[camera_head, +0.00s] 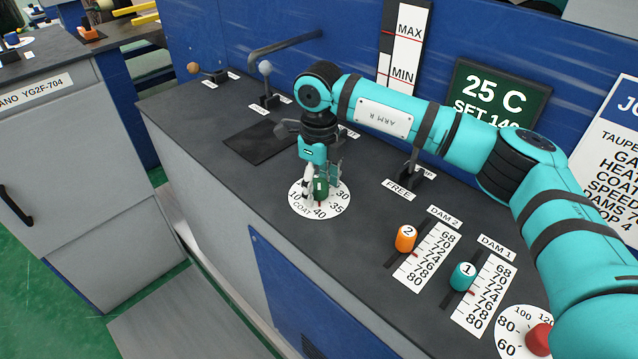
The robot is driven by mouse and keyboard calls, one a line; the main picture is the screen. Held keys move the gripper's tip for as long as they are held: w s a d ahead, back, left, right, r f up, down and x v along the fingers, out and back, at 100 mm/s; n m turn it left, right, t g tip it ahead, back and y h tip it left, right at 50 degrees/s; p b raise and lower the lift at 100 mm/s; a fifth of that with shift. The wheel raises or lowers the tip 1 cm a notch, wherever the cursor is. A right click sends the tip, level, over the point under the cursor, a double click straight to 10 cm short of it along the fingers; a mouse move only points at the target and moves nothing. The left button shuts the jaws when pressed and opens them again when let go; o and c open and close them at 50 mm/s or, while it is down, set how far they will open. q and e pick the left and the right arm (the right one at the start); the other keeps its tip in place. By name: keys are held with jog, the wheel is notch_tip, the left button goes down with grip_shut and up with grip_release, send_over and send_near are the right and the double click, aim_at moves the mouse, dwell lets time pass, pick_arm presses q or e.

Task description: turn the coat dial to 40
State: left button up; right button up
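My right gripper (321,183) points down over the dial, with one finger on each side of the knob. I cannot tell whether the fingers press on it. They hide part of the scale. My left gripper is out of view.
Right of the dial stand a FREE lever (410,170), an orange DAM 2 slider (405,238), a teal DAM 1 slider (462,275) and a red knob (539,338). Behind are two more levers and a green display (484,95). The counter's front edge is close to the dial.

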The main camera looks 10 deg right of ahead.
aim_at(319, 183)
notch_tip(319, 183, up, 12)
dwell(0.7)
jog(key=shift+f, duration=0.1)
